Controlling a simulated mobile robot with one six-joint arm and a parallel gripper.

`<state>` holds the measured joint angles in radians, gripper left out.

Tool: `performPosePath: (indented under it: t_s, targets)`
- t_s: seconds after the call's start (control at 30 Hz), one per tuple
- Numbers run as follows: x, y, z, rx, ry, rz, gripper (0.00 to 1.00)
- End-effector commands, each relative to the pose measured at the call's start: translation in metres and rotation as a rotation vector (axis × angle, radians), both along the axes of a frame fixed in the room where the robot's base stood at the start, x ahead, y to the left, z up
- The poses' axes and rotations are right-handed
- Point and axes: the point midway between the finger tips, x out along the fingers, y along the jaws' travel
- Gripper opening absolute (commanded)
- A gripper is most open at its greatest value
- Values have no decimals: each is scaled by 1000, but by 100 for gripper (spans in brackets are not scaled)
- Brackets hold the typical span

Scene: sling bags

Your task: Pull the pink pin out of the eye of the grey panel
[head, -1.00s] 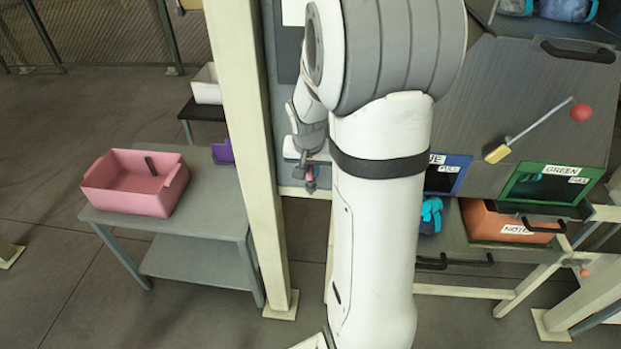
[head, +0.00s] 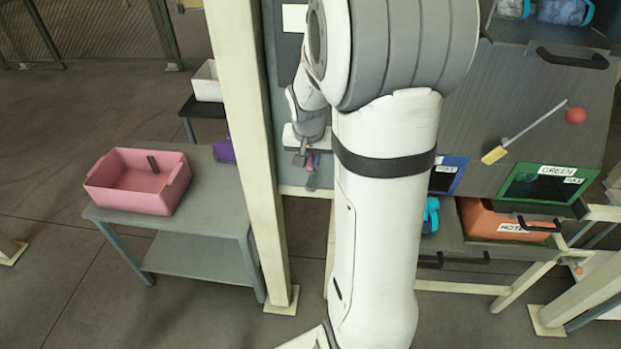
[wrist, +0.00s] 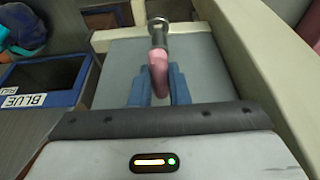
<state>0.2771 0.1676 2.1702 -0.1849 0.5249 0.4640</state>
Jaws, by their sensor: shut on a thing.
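The pink pin (wrist: 158,72) is between the two blue fingers of my gripper (wrist: 158,88) in the wrist view, and the gripper is shut on it. The far end of the pin meets a grey metal eye (wrist: 158,28); I cannot tell how deep the pin sits in it. The grey panel (wrist: 200,65) lies behind the fingers. In the head view the grey panel (head: 285,110) stands behind the cream post, partly hidden by my arm. A small bit of pink shows by my gripper (head: 307,162) there.
A cream post (head: 245,130) stands close left of the panel. A pink bin (head: 125,203) sits on a grey table (head: 215,205) at left. A blue-framed opening (wrist: 45,85) lies left in the wrist view.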

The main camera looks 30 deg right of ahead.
Motion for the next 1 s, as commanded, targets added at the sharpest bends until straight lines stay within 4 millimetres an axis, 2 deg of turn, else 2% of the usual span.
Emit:
performPosePath:
  t_s: [0.6,1.0]
  targets:
    - [0,0,26,0,0,0,0]
    - [0,1,28,1,0,1,0]
